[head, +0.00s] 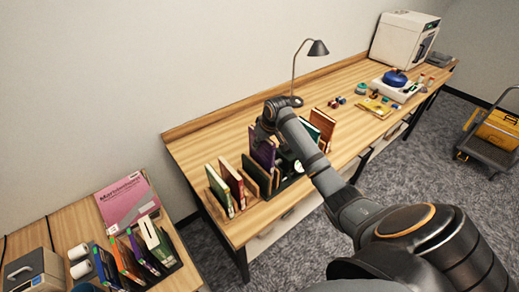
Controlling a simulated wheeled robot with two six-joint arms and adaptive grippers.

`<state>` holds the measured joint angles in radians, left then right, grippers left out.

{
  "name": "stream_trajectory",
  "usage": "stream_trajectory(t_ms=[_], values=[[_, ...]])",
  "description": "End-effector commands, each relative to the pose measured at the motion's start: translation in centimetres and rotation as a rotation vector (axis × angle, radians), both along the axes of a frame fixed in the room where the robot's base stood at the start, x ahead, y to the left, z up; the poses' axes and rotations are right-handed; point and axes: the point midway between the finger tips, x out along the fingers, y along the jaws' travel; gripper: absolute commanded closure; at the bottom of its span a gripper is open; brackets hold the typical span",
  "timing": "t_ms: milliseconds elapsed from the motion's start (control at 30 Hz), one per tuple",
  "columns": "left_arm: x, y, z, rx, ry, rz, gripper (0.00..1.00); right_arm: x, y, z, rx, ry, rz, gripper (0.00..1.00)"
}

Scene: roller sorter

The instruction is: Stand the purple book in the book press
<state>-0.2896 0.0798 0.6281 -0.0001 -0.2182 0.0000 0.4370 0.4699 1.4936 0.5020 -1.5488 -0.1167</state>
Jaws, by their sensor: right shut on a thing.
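The purple book (262,151) is roughly upright, in the row of books and wooden boards on the long wooden workbench. My right gripper (264,134) is shut on its upper part, reaching in from the right and above. A rack with upright wooden boards (256,174), which looks like the book press, stands just in front of the book. The book's lower edge is hidden behind the boards, so I cannot tell whether it touches the base. My left gripper is not in view.
Red and green books (230,182) stand left of the boards. An orange-brown book (322,123) stands to the right, beyond my arm. A black desk lamp (318,48) rises behind. A lower table at left holds a pink book (127,201) and a filled rack.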

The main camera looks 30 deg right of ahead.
Motion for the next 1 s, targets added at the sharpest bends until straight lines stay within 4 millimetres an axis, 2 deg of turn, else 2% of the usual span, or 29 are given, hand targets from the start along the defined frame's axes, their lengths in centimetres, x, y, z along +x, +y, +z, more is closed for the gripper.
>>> stream_trajectory(t_ms=[133,400,1000], values=[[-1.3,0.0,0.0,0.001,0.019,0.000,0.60,0.0,0.0,-0.3,0.001,0.000,0.000,1.00],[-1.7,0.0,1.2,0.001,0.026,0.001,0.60,0.0,0.0,-3.8,0.001,0.000,0.000,1.00],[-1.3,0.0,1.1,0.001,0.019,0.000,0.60,0.0,0.0,-5.0,0.001,-0.001,0.001,1.00]])
